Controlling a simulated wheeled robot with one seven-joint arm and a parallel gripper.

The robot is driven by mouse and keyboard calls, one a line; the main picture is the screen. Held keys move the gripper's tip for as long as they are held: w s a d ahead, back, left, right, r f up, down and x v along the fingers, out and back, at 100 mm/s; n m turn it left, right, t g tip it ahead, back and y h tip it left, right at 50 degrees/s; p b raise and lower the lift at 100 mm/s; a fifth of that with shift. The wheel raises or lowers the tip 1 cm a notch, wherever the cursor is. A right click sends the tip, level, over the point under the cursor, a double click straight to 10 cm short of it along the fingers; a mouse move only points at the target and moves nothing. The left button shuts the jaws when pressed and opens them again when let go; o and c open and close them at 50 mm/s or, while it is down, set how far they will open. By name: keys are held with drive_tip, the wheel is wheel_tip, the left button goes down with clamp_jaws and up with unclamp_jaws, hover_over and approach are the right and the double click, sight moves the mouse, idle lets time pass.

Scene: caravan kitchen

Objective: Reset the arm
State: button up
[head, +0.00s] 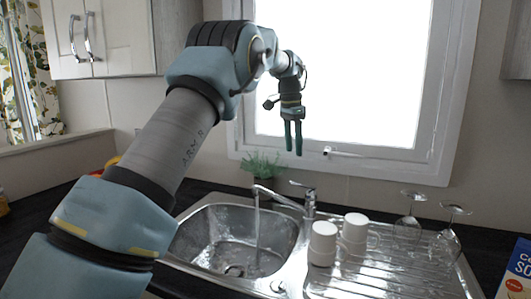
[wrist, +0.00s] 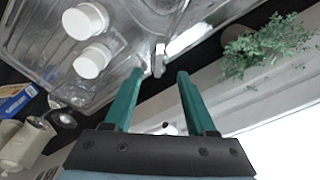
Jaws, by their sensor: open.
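My gripper (head: 293,138) hangs pointing down in front of the bright window in the head view, above the sink's back edge. Its two green fingers are apart with nothing between them, as the wrist view (wrist: 160,88) also shows. My arm reaches up from the lower left and bends over at the top. The gripper touches nothing that I can see.
A steel sink (head: 190,222) with a tap (head: 309,203) and running water lies below. Two white cups (head: 323,243) and upturned glasses (head: 453,211) stand on the drainer. A plant (head: 262,168) is behind the sink. A wall cabinet (head: 120,38) hangs upper left.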

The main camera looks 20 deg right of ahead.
drive_tip(key=s+a+f+n, duration=0.1)
drive_tip(key=a+f+n, duration=0.25)
drive_tip(key=a, duration=0.95)
drive_tip(key=a+f+n, duration=0.3)
drive_tip(key=a+n, duration=0.2)
drive_tip(key=a, duration=0.8)
drive_tip(key=s+a+f+n, duration=0.3)
drive_tip(key=s+a, duration=0.6)
drive_tip(key=s+a+f+n+t+y, duration=0.1)
drive_tip(key=s+a+f+n, duration=0.3)
drive_tip(key=s+a, duration=0.5)
drive_tip(key=shift+s+f, duration=0.25)
